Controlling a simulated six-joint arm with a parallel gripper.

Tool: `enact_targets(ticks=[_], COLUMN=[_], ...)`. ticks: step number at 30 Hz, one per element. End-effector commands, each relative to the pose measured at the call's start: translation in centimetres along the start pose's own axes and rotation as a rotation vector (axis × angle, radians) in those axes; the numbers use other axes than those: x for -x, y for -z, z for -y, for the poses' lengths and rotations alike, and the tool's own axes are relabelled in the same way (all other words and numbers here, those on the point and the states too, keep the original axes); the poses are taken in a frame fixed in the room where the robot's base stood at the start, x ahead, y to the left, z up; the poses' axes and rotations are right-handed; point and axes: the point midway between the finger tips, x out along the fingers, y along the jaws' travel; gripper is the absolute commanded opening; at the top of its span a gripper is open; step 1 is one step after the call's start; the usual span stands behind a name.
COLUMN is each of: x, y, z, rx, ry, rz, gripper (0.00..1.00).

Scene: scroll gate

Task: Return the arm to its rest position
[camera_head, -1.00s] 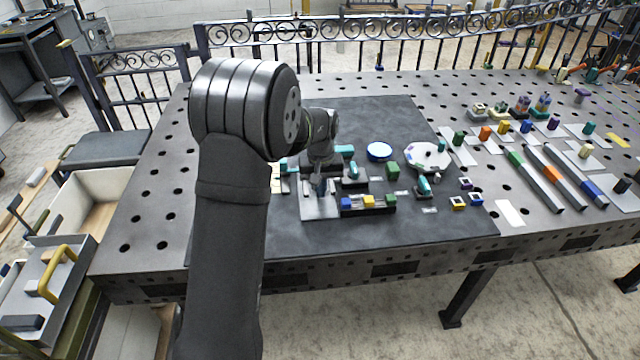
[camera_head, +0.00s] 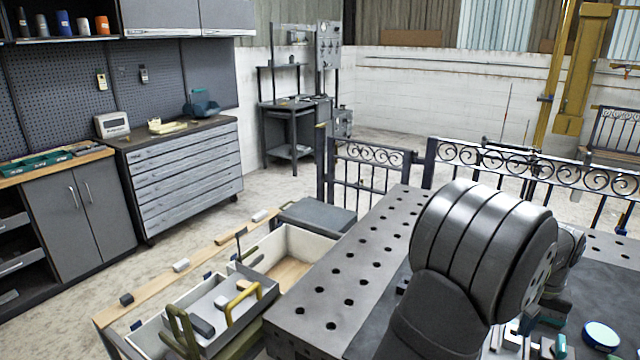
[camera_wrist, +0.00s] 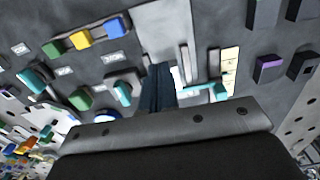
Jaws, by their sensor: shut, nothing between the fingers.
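My gripper (camera_wrist: 158,88) shows in the wrist view as two dark blue fingers pressed together, with nothing between them. It points down over the work area on the dark mat (camera_wrist: 205,25). A pale grey plate (camera_wrist: 165,28) and a teal piece (camera_wrist: 207,91) lie around the fingertips; I cannot tell whether they touch. In the head view my large dark arm joint fills the lower right, and the fingertips are hidden or too unclear to make out there.
In the wrist view, a block row with a yellow block (camera_wrist: 80,40) is at upper left. In the head view, the perforated table (camera_head: 345,285) has clear room left of my arm. Bins (camera_head: 290,250), a grey drawer cabinet (camera_head: 185,170) and an iron railing (camera_head: 370,160) stand beyond.

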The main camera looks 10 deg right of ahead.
Motion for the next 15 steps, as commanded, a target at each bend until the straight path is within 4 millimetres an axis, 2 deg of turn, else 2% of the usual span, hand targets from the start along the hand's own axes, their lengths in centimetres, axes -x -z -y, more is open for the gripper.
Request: enact_targets(ticks=[4, 7, 15], x=[-0.6, -1.8, -7.0], y=[0.0, 0.0, -0.1], z=[0.0, 0.0, 0.0], rx=[0.0, 0.0, 0.0], ry=[0.0, 0.001, 0.001], rz=[0.001, 0.002, 0.004], gripper=[0.0, 0.0, 0.0])
